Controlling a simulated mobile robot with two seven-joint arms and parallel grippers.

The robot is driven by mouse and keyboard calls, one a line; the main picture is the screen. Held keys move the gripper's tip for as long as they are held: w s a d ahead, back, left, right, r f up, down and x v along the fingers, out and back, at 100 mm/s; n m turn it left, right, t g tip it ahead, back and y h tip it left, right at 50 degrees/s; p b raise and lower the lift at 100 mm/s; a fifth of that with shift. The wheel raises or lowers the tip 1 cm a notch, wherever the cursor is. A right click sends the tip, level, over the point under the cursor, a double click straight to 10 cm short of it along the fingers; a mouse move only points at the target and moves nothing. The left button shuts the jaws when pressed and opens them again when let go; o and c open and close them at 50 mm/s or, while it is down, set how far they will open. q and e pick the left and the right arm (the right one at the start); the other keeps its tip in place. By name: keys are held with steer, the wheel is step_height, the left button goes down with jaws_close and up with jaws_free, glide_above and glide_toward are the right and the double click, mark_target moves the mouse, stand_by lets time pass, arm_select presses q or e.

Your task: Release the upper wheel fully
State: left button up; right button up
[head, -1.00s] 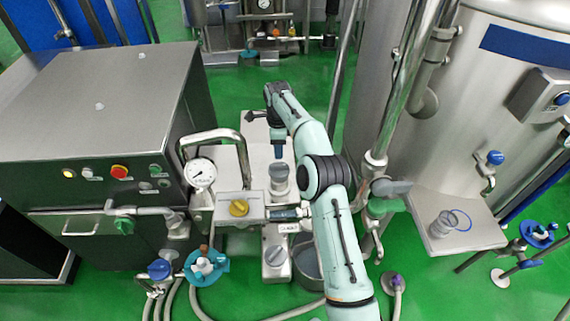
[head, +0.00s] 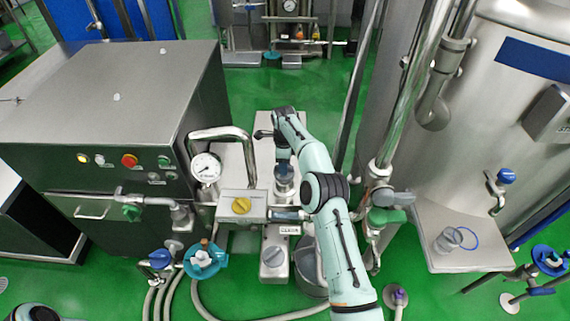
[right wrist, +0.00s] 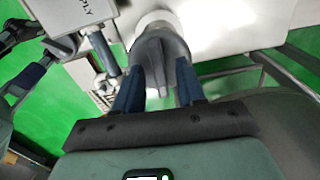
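The upper wheel (head: 284,175) is a grey knob on a round metal stem, on the white machine body in the middle of the head view. My right gripper (head: 283,161) reaches down onto it from above. In the right wrist view the two blue fingers (right wrist: 158,78) stand apart, one on each side of the grey wheel (right wrist: 161,50). I cannot tell whether they press on it. A second grey knob (head: 273,256) sits lower, nearer to me. My left gripper is not in view; only a bit of my left arm shows at the bottom left.
A bent steel pipe (head: 222,133) rises close by. A grey bucket (head: 309,270) stands below my right forearm. A steel tank (head: 470,120) is at the right.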

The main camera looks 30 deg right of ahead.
jaws_close()
steer(key=n, duration=0.9)
steer(key=shift+n, duration=0.3)
steer(key=n, duration=0.4)
steer(key=shift+n, duration=2.5)
